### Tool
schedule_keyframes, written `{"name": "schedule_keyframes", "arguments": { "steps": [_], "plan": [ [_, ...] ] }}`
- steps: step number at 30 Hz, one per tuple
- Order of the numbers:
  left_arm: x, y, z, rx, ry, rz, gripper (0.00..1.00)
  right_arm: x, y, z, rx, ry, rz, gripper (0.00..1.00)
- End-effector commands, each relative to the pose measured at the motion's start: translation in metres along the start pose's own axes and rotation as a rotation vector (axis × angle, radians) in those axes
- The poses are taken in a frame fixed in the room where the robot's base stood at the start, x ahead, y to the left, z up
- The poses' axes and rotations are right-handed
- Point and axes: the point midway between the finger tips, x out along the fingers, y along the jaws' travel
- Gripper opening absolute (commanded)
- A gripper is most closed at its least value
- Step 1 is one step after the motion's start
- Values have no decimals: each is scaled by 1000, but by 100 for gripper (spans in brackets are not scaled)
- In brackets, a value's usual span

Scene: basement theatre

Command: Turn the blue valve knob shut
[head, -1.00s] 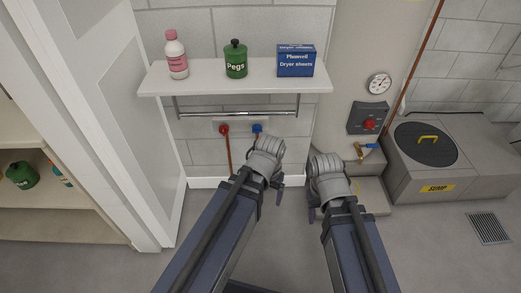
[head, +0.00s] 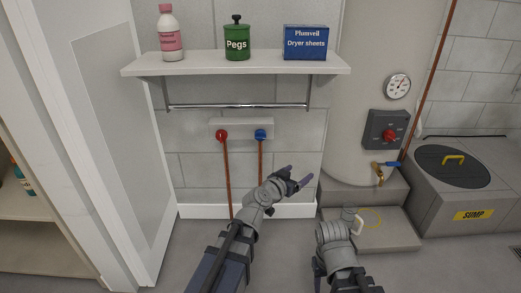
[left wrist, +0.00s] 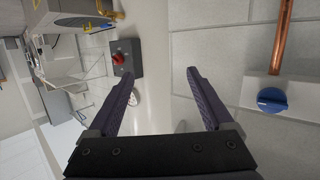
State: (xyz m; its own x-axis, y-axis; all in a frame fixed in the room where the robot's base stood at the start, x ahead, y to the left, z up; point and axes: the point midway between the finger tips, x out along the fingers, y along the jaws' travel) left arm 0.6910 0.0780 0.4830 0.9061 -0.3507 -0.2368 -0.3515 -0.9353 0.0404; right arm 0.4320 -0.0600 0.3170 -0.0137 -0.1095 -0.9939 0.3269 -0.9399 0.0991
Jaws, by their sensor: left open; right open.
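The blue valve knob (head: 260,134) sits on a pale wall plate above a copper pipe, to the right of a red knob (head: 221,135). In the left wrist view the blue knob (left wrist: 272,100) is at the right, outside my fingers, with a raised bar across its face. My left gripper (head: 299,174) is open and empty, below and right of the blue knob, its fingers pointing up and right. The left wrist view shows its two spread fingers (left wrist: 161,75) with nothing between them. My right gripper (head: 319,270) is low in the picture, fingers partly hidden, apart from everything.
A shelf (head: 240,64) holds a pink-labelled bottle (head: 170,35), a green Pegs tin (head: 237,38) and a Dryer sheets box (head: 305,42). A metal rail (head: 240,106) runs beneath it, above the knobs. A tank (head: 350,130) stands right, beside a sump box (head: 440,190).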

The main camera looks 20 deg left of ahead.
Motion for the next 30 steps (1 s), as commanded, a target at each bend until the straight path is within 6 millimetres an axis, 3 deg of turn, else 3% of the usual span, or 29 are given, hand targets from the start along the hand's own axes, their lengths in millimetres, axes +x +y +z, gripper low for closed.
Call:
{"name": "schedule_keyframes", "arguments": {
  "steps": [3,5,9,12,22,30],
  "plan": [
    [-1,-38,-40,4,183,-184,85,1,0,0,0,0,0,50],
    [-7,-59,-51,1,234,-287,85,1,0,0,0,0,0,50],
    [-22,-98,-57,-17,268,-489,85,1,0,0,0,0,0,50],
    [-30,-116,-54,-29,259,-582,85,1,0,0,0,0,0,50],
    [-34,-127,-50,-37,243,-644,85,1,0,0,0,0,0,50],
    [-14,-142,-55,-38,244,-642,85,1,0,0,0,0,0,50]
  ]
}}
